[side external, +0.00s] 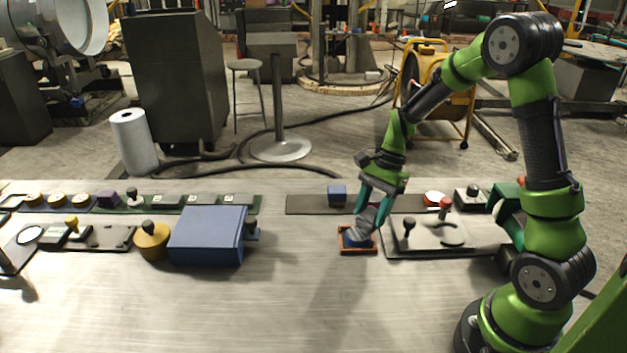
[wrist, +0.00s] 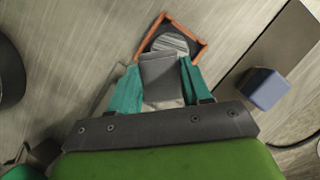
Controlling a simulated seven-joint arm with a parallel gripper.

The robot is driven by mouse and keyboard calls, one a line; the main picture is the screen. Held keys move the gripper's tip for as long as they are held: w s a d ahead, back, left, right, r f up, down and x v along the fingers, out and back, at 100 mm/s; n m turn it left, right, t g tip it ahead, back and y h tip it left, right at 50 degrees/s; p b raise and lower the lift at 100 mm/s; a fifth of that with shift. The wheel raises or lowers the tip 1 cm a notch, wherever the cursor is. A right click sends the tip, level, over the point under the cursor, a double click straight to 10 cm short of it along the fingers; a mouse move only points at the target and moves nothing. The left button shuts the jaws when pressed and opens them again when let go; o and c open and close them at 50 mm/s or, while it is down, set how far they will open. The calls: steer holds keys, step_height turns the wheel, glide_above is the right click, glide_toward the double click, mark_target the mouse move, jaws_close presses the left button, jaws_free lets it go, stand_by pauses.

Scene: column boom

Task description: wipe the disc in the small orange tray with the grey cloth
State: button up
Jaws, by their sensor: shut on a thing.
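The small orange tray (side external: 343,250) lies flat on the table, below my gripper. It also shows in the wrist view (wrist: 192,29), where a round grey, striped disc (wrist: 172,42) lies inside it. My gripper (side external: 374,205) has teal fingers and is shut on the grey cloth (wrist: 160,70). The cloth (side external: 367,219) hangs from the fingertips down to the tray and overlaps the near part of the disc. Whether the cloth presses on the disc I cannot tell. Part of the disc is hidden behind the cloth.
A blue cube (side external: 337,195) sits on a dark strip behind the tray. A plate with a black knob and slots (side external: 440,233) lies close on the right. A large blue box (side external: 207,236) stands to the left. The table front of the tray is clear.

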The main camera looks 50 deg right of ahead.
steer(key=shift+f, duration=0.6)
steer(key=shift+w+a+f, duration=0.1)
steer(key=shift+a+f, duration=0.1)
steer(key=shift+f, duration=0.1)
steer(key=shift+w+a, duration=0.35)
steer(key=shift+a, duration=0.35)
steer(key=shift+w+a, duration=0.35)
steer(key=shift+a, duration=0.3)
steer(key=shift+w+a, duration=0.35)
steer(key=shift+a, duration=0.35)
steer(key=shift+s+d, duration=0.4)
steer(key=shift+d, duration=0.4)
steer(key=shift+s+d, duration=0.4)
steer(key=shift+d, duration=0.4)
steer(key=shift+s+d, duration=0.4)
steer(key=shift+d, duration=0.4)
steer(key=shift+a+r, duration=0.15)
steer(key=shift+r, duration=3.9)
